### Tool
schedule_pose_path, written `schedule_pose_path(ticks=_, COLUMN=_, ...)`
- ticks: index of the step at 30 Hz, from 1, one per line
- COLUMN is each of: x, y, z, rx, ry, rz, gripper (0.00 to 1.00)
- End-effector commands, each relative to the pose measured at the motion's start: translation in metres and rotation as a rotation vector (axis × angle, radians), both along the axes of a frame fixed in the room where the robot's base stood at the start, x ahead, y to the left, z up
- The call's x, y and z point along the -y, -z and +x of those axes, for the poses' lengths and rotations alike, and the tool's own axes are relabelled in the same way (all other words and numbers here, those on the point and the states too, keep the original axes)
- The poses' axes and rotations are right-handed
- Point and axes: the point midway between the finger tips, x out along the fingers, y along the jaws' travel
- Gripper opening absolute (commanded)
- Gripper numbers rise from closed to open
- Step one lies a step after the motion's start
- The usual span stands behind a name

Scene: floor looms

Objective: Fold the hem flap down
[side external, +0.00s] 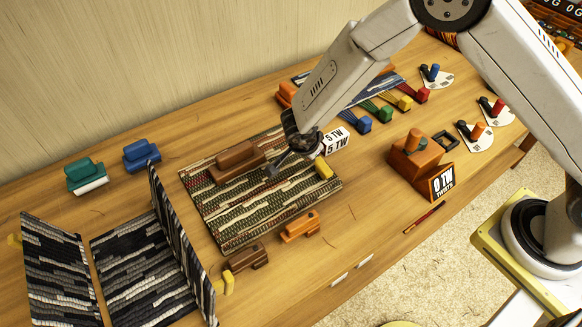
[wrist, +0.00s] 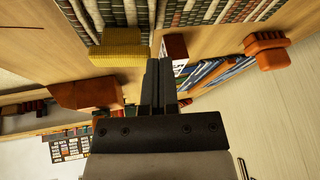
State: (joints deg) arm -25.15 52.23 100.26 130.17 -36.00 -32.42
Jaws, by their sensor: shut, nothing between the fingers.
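My gripper (side external: 275,168) is shut and empty, just over the patterned mat, right of the brown block. Its closed fingers show upright in the wrist view (wrist: 158,88). The patterned mat (side external: 225,228) lies flat, striped tan, green and dark, and its edge shows at the top of the wrist view (wrist: 200,12). A black, grey and white woven piece (side external: 140,275) stands at the lower left, with one panel raised upright (side external: 180,235) and another panel (side external: 55,270) beside it. I cannot tell which part is the hem flap. My gripper is well apart from this piece.
A brown block (side external: 237,160) and a yellow block (side external: 323,170) sit on the patterned mat. An orange clamp (side external: 300,227) and a brown clamp (side external: 247,258) are at its front edge. A white-labelled block (side external: 336,141) and an orange block (side external: 415,162) stand to the right.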

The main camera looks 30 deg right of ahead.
Motion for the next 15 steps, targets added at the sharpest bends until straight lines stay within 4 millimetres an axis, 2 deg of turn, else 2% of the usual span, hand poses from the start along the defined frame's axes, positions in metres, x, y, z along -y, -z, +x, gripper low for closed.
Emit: schedule_pose_path(ticks=15, x=0.0, y=0.014, z=0.012, rx=-0.158, ry=0.0, rz=-0.001, gripper=0.0)
